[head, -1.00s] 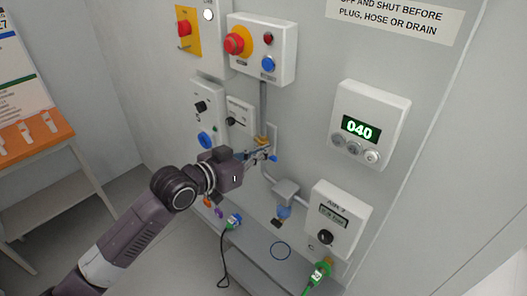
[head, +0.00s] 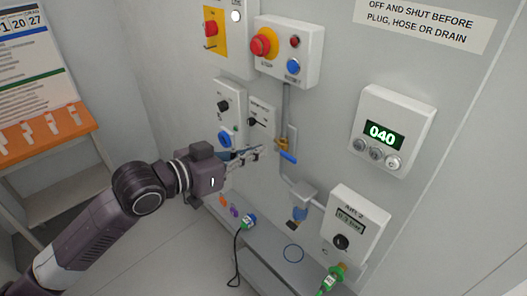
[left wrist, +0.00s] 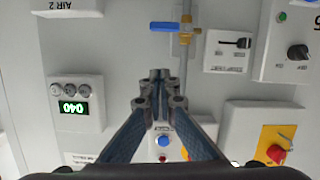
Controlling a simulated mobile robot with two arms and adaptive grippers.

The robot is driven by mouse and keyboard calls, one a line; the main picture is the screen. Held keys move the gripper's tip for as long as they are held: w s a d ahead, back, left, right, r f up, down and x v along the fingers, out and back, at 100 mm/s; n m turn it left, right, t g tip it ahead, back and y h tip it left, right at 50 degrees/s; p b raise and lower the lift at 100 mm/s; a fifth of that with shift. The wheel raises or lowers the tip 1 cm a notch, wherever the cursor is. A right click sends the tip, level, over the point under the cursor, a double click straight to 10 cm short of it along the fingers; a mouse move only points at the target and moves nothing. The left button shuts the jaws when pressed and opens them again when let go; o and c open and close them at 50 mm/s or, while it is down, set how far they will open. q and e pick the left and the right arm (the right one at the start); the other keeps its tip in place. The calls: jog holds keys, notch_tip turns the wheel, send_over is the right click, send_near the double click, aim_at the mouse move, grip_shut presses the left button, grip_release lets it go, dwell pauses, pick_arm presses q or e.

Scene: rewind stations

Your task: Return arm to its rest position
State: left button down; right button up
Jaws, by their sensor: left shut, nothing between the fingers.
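My left arm comes in from the left in the head view. Its gripper (head: 258,151) is shut and empty, just left of a brass valve with a blue lever (head: 287,157) on the wall pipe. In the left wrist view the shut fingers (left wrist: 160,75) show in the middle, and the blue lever (left wrist: 176,26) lies level above them, apart from the fingertips. My right gripper is in neither view.
A box with a red knob and blue button (head: 287,50) is above the gripper. A display box reading 040 (head: 392,130) and an AIR 2 gauge box (head: 356,225) are to the right. A ledge (head: 268,262) with plugs is below. An orange-topped stand (head: 45,130) is at left.

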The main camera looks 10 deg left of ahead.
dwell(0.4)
pick_arm(q)
jog(key=w+a+f+n+y+b, duration=0.15)
jog(key=w+a+f, duration=0.3)
jog(key=f, duration=0.65)
jog(key=w+a+f+n+y, duration=0.3)
jog(key=a+f, duration=0.2)
jog(key=f, duration=0.6)
jog(key=s+a+f+n+g+y, duration=0.1)
jog(key=s+a+f+y, duration=0.3)
jog(key=f, duration=0.7)
jog(key=s+a+f+g+h, duration=0.1)
jog(key=s+a+f, duration=0.1)
jog(key=s+f, duration=0.65)
jog(key=s+a+f+n+g+y, duration=0.1)
jog(key=s+a+f+y, duration=0.15)
jog(key=f, duration=1.15)
jog(key=s+a+f+g+b, duration=0.1)
jog(key=s+f+g, duration=0.2)
jog(key=s+f, duration=1)
jog(key=s+d+f+g, duration=0.1)
jog(key=s+f+g, duration=0.1)
jog(key=s, duration=1.2)
jog(key=s+d+f+m+g, duration=0.1)
jog(key=s+f, duration=0.4)
jog(key=s, duration=0.9)
jog(key=shift+d+f+g+b, duration=0.2)
jog(key=shift+d+g+b, duration=0.15)
jog(key=shift+g, duration=0.25)
